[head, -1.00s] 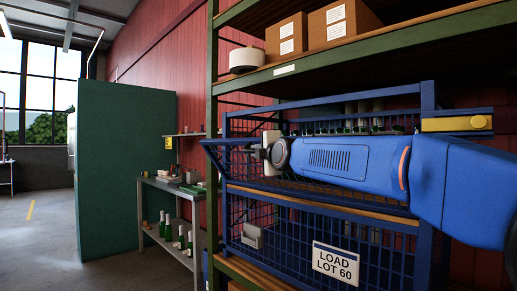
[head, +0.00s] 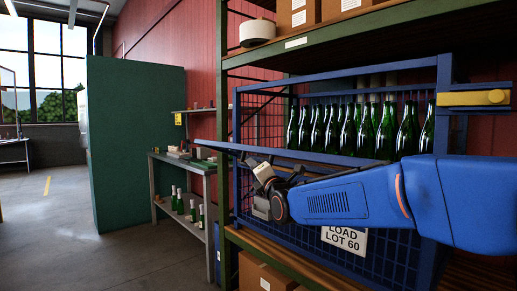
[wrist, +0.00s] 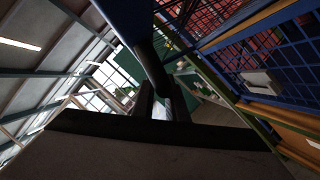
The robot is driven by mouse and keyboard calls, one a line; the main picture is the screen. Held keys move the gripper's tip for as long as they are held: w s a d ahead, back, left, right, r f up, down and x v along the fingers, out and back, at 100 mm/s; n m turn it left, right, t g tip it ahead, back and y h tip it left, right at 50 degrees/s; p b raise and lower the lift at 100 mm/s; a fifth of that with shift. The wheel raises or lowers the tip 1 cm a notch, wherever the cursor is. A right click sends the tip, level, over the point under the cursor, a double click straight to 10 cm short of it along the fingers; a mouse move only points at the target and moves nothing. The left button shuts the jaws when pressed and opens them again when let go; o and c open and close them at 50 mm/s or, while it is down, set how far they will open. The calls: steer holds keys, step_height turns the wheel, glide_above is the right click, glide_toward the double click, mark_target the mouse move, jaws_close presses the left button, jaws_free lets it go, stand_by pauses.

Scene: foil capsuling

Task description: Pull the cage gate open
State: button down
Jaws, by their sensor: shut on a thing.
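The blue cage (head: 443,110) sits on the green rack's shelf. Its gate shows as a blue top rail (head: 225,147) that stands out from the cage front and reaches past the left post, so the gate is tilted outward and partly open. A pale block (head: 263,170) sits at the rail by my gripper. My gripper (head: 262,188) is shut at the gate rail, just below the pale block. In the wrist view a dark bar runs down to my gripper (wrist: 160,103); the exact grip is hard to see. My arm hides the gate's right part.
Green bottles (head: 365,130) stand in a row inside the cage. A sign (head: 345,239) reading "LOAD LOT 60" hangs on the lower front mesh. A yellow piece (head: 473,98) is at the cage's upper right. A bench (head: 180,165) stands left; open floor lies beyond.

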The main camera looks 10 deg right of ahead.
step_height(320, 180, down, 8)
steer(key=n, duration=0.2)
steer(key=shift+r, duration=0.2)
steer(key=shift+a, duration=0.1)
steer(key=c, duration=1.8)
jaws_free()
steer(key=shift+o, duration=0.2)
steer(key=shift+s, duration=0.1)
steer(key=f+v, duration=0.1)
steer(key=v, duration=1.6)
steer(key=shift+d, duration=0.25)
